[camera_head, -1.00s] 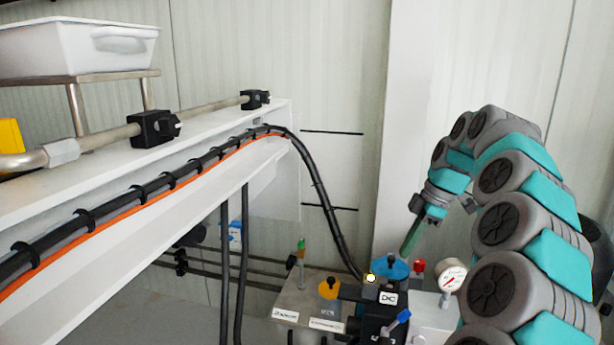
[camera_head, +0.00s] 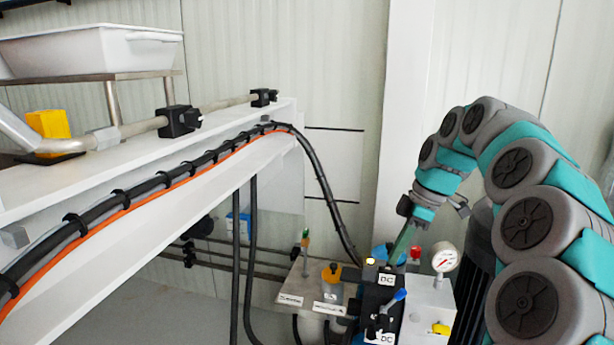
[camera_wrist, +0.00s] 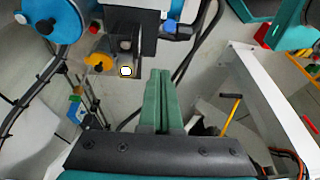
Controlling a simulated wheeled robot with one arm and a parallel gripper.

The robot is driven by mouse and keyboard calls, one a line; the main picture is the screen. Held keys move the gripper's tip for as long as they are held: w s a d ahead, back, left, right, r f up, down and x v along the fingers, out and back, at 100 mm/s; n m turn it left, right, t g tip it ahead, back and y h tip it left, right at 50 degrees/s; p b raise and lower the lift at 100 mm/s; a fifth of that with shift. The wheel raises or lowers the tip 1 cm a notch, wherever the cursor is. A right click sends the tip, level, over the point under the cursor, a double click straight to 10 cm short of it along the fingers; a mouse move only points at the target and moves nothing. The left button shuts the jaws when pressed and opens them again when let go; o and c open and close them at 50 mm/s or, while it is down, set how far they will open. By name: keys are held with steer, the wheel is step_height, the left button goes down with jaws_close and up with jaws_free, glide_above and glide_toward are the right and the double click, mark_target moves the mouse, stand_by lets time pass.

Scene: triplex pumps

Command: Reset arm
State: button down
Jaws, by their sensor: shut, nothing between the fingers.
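My gripper (camera_head: 402,243) is at the end of my grey and teal arm, in the right half of the head view. Its green fingers point down and left, just above the pump unit's control block. In the wrist view the two green fingers (camera_wrist: 163,100) lie side by side, shut, with nothing between them. The control block (camera_head: 378,300) is black with a DC label and a lit yellow lamp (camera_head: 370,261). A blue round part (camera_head: 381,252) is partly hidden behind the fingers. I cannot tell whether the fingers touch anything.
A pressure gauge (camera_head: 445,258) stands right of the block, with a red knob (camera_head: 416,250) near it. An orange knob (camera_head: 332,273) is to the left. A white beam (camera_head: 150,222) with cables crosses the left side. A white tub (camera_head: 90,52) sits above it.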

steer(key=s+a+f+m+h, duration=0.1)
steer(key=s+a+m, duration=0.2)
steer(key=s, duration=0.5)
steer(key=s+a+f+m+h, duration=0.15)
steer(key=s+a, duration=0.25)
steer(key=s, duration=0.5)
steer(key=s+d+f+m, duration=0.1)
steer(key=s+f+m, duration=0.2)
steer(key=s, duration=0.3)
steer(key=s+d+f+m+g+h, duration=0.1)
steer(key=s+f+m, duration=0.3)
steer(key=s, duration=0.3)
steer(key=s+d+f+m+g, duration=0.1)
steer(key=s+f+m, duration=0.2)
steer(key=s, duration=0.4)
steer(key=shift+s+d+f+m, duration=0.15)
steer(key=shift+s+f+m, duration=0.05)
steer(key=shift+f+m, duration=0.2)
